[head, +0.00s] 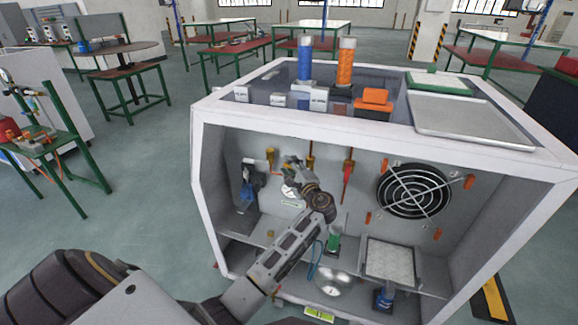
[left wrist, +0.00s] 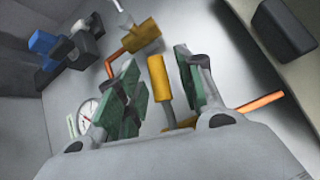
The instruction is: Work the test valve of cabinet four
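The open white cabinet (head: 400,138) stands in front of me in the head view, with pipes, brass fittings and a gauge on its back wall. My left gripper (head: 292,165) reaches inside, near that wall. In the left wrist view my left gripper (left wrist: 163,88) is open, its two green-padded fingers apart. A brass valve piece (left wrist: 158,77) on a grey stem stands between the fingers, with visible gaps on both sides. Another brass fitting (left wrist: 143,37) with a copper-coloured pipe lies beyond. No label shows which is the test valve. My right gripper is not in view.
A round gauge (left wrist: 87,112) is close beside the left finger. A fan grille (head: 413,191) is to the right on the back wall. A blue bottle (head: 305,58), an orange bottle (head: 346,62) and a metal tray (head: 470,117) stand on the cabinet top.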

